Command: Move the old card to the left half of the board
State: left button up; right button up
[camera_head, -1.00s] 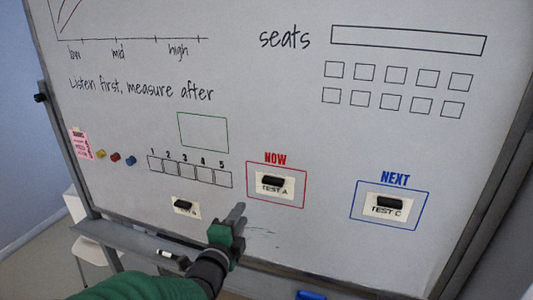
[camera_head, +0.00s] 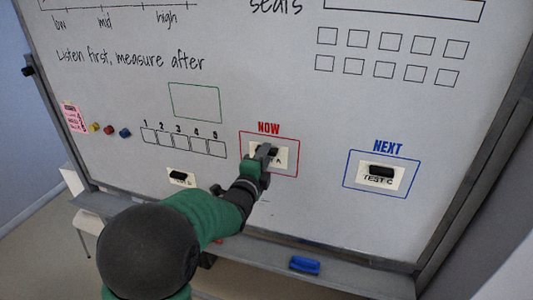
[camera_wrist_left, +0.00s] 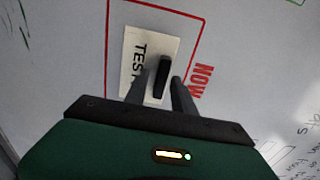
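The white TEST A card (camera_head: 284,158) is in the red NOW box (camera_head: 297,140) on the whiteboard, under a black magnet (camera_head: 273,151). My left gripper (camera_head: 264,152) is in front of this card and hides part of it. In the left wrist view, its two fingers (camera_wrist_left: 164,82) stand apart on either side of the magnet (camera_wrist_left: 163,68); I cannot tell whether they touch it. The TEST A card (camera_wrist_left: 135,50) appears turned sideways there. The TEST C card (camera_head: 396,181) is in the blue NEXT box (camera_head: 412,172). My right gripper is not in view.
Another card with a black magnet (camera_head: 181,175) is low on the board, left of my arm. Small coloured magnets (camera_head: 109,130) and a pink note (camera_head: 74,118) are at the left edge. A tray (camera_head: 345,274) with a blue eraser (camera_head: 305,265) runs below.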

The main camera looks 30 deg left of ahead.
pick_arm(q)
jog(key=shift+s+d+r, duration=0.1)
jog(key=shift+d, duration=0.15)
jog(key=shift+c, duration=1)
jog(key=shift+a, duration=0.45)
jog(key=c, duration=0.5)
jog(key=shift+d, duration=0.1)
grip_shut()
jog(key=shift+d, duration=0.1)
jog(key=shift+b, duration=0.35)
